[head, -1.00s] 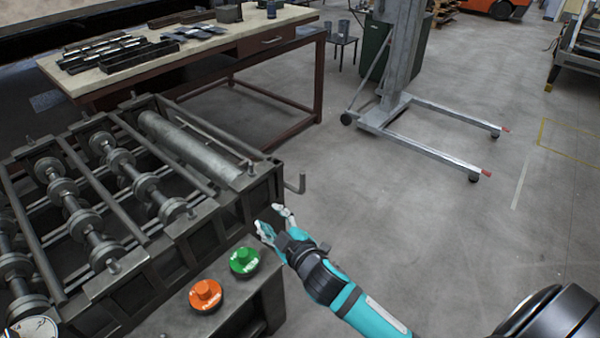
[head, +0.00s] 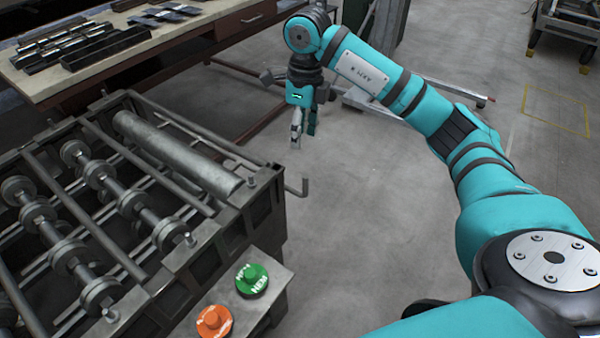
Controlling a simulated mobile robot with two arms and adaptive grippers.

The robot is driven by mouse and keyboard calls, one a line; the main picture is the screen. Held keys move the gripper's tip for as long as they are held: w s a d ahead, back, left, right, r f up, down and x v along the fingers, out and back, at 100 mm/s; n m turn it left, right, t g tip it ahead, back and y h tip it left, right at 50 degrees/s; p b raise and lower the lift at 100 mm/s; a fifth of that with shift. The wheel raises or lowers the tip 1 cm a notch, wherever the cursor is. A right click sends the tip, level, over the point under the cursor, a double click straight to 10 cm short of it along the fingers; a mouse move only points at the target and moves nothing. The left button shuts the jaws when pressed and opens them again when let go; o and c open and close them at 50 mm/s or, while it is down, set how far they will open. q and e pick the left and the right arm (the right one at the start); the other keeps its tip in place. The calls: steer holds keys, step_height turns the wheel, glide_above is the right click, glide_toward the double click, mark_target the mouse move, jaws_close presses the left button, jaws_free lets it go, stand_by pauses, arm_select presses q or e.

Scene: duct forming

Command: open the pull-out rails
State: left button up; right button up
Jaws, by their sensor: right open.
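The dark metal forming machine (head: 215,262) fills the left side of the head view. It has long bars and roller shafts with discs, and a thick steel roller (head: 178,152) near its far end. A small L-shaped bar (head: 298,188) sticks out of its far right corner. I cannot tell which parts are the pull-out rails, or whether they are drawn out. My right gripper (head: 304,138) points downward, open and empty, beyond and above that corner, apart from the machine. My left gripper is not in view.
A green button (head: 252,280) and an orange button (head: 213,321) sit on a ledge at the machine's front. A workbench (head: 185,48) with dark metal parts stands behind. A lift's legs (head: 465,95) lie behind my right arm. The floor at right is open.

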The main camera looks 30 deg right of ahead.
mark_target(306, 181)
steer(key=shift+h, duration=0.3)
steer(key=f+p, duration=0.1)
steer(key=f, duration=0.4)
steer(key=f+p, duration=0.2)
steer(key=f, duration=0.3)
steer(key=d+f+p, duration=0.1)
steer(key=f, duration=0.4)
steer(key=shift+s+f, duration=0.2)
steer(key=shift+f, duration=0.2)
steer(key=shift+f+p, duration=0.3)
steer(key=shift+f, duration=0.15)
jaws_close()
